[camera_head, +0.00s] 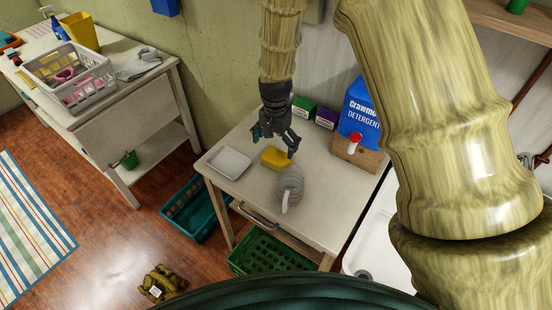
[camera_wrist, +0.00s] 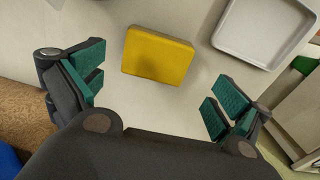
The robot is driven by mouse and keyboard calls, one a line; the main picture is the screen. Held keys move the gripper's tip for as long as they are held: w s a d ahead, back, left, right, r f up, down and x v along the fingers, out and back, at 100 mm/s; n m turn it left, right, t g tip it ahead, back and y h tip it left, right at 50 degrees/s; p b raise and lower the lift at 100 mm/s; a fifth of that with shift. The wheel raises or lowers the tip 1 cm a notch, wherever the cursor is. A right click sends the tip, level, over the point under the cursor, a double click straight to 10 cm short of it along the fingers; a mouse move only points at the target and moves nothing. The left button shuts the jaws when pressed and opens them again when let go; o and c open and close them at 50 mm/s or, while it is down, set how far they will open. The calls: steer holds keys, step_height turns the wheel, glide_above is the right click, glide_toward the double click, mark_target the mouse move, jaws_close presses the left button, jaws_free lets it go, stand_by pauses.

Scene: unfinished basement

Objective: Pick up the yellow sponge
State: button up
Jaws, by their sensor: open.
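The yellow sponge (camera_head: 276,158) lies flat on the pale table (camera_head: 236,192), between a white tray and a grey striped object. In the wrist view the sponge (camera_wrist: 158,55) is a yellow block at the upper middle, fully visible. My gripper (camera_head: 276,146) hangs above the table, over the sponge. In the wrist view my gripper (camera_wrist: 156,97) shows two teal-padded fingers spread wide, one on each side, with nothing between them. The sponge lies a little beyond the line of the fingertips there.
A white tray (camera_head: 229,163) lies left of the sponge. A grey striped object (camera_head: 290,184) stands close to its right. Behind are small green (camera_head: 303,106) and purple (camera_head: 327,117) boxes and a blue detergent jug (camera_head: 359,113). A green crate (camera_head: 262,254) sits below the table.

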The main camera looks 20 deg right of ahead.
mark_target(277, 156)
steer(key=shift+s+d+f+p, duration=0.1)
steer(key=shift+s+f+p, duration=0.15)
steer(key=shift+f+p, duration=1.25)
steer(key=shift+f, duration=1.3)
steer(key=c, duration=0.8)
steer(key=shift+s, duration=0.15)
steer(key=shift+c, duration=0.5)
